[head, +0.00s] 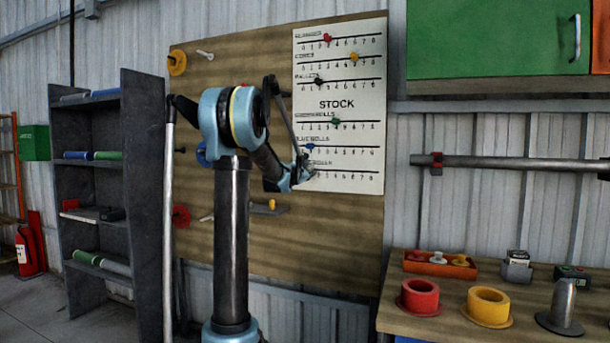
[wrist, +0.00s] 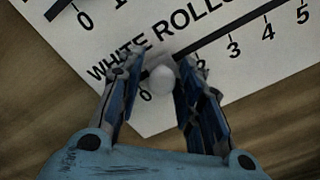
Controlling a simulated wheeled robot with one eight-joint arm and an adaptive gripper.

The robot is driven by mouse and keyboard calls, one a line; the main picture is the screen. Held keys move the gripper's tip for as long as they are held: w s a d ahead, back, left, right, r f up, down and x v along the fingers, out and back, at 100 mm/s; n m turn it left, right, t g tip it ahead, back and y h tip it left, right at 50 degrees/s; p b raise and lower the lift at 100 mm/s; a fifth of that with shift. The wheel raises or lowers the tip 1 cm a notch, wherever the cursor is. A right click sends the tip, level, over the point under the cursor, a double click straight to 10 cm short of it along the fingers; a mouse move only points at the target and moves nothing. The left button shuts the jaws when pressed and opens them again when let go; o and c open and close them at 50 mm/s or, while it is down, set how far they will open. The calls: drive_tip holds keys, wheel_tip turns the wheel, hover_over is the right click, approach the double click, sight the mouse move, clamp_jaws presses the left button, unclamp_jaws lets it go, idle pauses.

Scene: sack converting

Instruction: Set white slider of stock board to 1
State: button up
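The stock board (head: 338,104) is a white panel on a plywood wall, with several numbered slider lines. My gripper (head: 300,172) is at its lowest line, at the left end, and hides the white slider in the head view. In the wrist view the white slider (wrist: 160,79) is a round white knob on the WHITE ROLLS line. It lies between the two fingers of my gripper (wrist: 160,85), which are open around it. A small gap shows on the left; contact on the right is unclear. The knob is near the low end, by the 0; its exact value cannot be told.
Red (head: 327,38), yellow (head: 354,57), black (head: 319,81), green (head: 335,121) and blue (head: 309,147) sliders sit on the lines above. A workbench (head: 400,322) with coloured rings stands at right. A dark shelf (head: 144,200) stands at left.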

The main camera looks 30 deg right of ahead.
idle(0.3)
drive_tip(key=v, duration=1.2)
drive_tip(key=shift+w+f, duration=0.1)
idle(0.3)
